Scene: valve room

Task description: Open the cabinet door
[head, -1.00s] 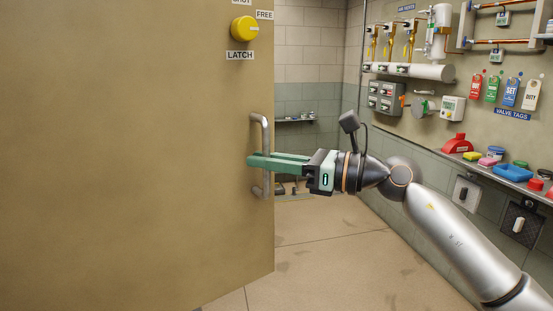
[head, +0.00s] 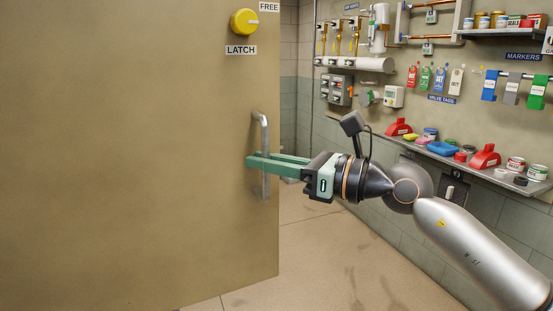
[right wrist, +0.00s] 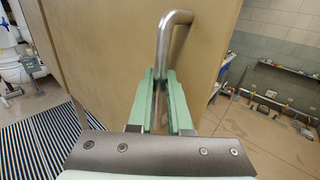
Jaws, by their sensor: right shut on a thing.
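The cabinet door (head: 120,150) is a large tan panel that fills the left half of the head view. A vertical silver bar handle (head: 264,130) is on it near its right edge. My right gripper (head: 256,162) is shut on this handle, with its green fingers on either side of the bar. In the right wrist view the handle (right wrist: 176,20) runs down between the fingers (right wrist: 160,95). A round yellow latch knob (head: 244,22) sits above the handle, over a LATCH label (head: 241,50). My left gripper is not in view.
On the right wall a shelf (head: 460,165) carries red, blue and yellow items. Valve tags (head: 440,80) and pipes (head: 360,63) are above it. The floor (head: 330,260) right of the door is clear. A striped mat (right wrist: 40,145) lies at left in the wrist view.

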